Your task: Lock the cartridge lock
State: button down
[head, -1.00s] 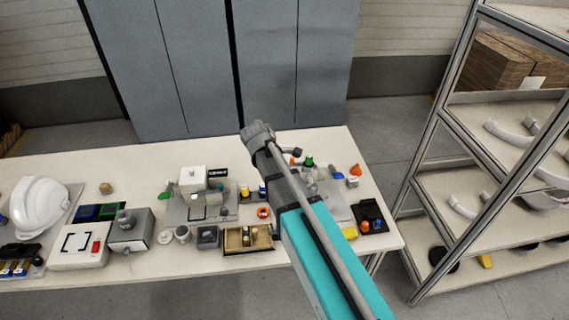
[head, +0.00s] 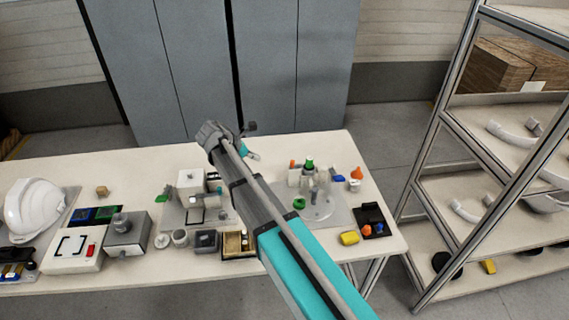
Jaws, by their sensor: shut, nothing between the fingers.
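No part is clearly recognisable as the cartridge lock at this size. Several devices stand on the long table: a white box with a black outline and a red part (head: 78,247), a grey box with a round knob (head: 127,235), and a fixture with a white block (head: 190,180) on a grey plate. Another fixture plate (head: 338,216) to the right carries a white block and green parts. My arm reaches up and left over the middle of the table, between the two fixtures. My gripper's fingers cannot be made out; the arm hides them and part of the table.
A white helmet shell (head: 36,207) lies at the left. A brown open box (head: 234,245), a yellow cylinder (head: 349,238) and a black tray (head: 372,212) stand along the front. A shelf rack (head: 432,160) stands at the right.

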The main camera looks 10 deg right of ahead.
aim_at(292, 162)
jog(key=shift+d+f, duration=0.1)
jog(key=b+x, duration=0.2)
jog(key=x, duration=0.2)
jog(key=r+b+x, duration=0.1)
jog(key=b+x, duration=0.1)
jog(key=x, duration=0.1)
jog(key=d+b+x, duration=0.1)
jog(key=b+x, duration=0.2)
jog(key=x, duration=0.1)
jog(key=shift+w+d+f, duration=0.1)
jog(key=shift+w+d, duration=0.2)
jog(key=shift+d, duration=0.05)
jog(key=shift+w+d, duration=0.2)
jog(key=shift+d, duration=0.4)
jog(key=shift+d, duration=0.1)
jog(key=shift+w+d, duration=0.1)
jog(key=shift+d, duration=1)
